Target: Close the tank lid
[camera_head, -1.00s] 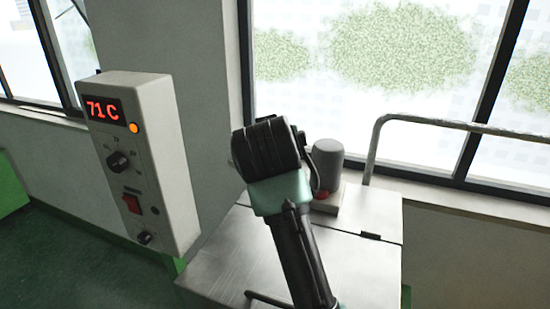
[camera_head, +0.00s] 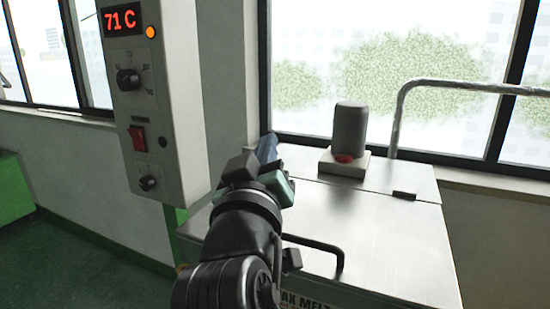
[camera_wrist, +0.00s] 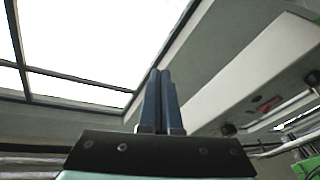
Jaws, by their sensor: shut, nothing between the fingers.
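The tank lid (camera_head: 375,240) is a flat steel panel with a dark bar handle (camera_head: 338,258) near its front edge. It lies level with the fixed rear part of the tank top (camera_head: 385,180), and a small dark hinge (camera_head: 404,195) sits on the seam. My gripper (camera_head: 268,142) is above the left side of the tank top, fingers pointing away, apart from the handle. My arm hides the lid's left front part. In the wrist view my gripper's dark blue fingers (camera_wrist: 160,75) are together with nothing between them.
The control box (camera_head: 150,90) reading 71 C stands close left of my arm. A grey motor (camera_head: 350,128) on a pale base stands on the rear top. A metal rail (camera_head: 398,115) rises behind it, before the window. The space above the lid's right side is clear.

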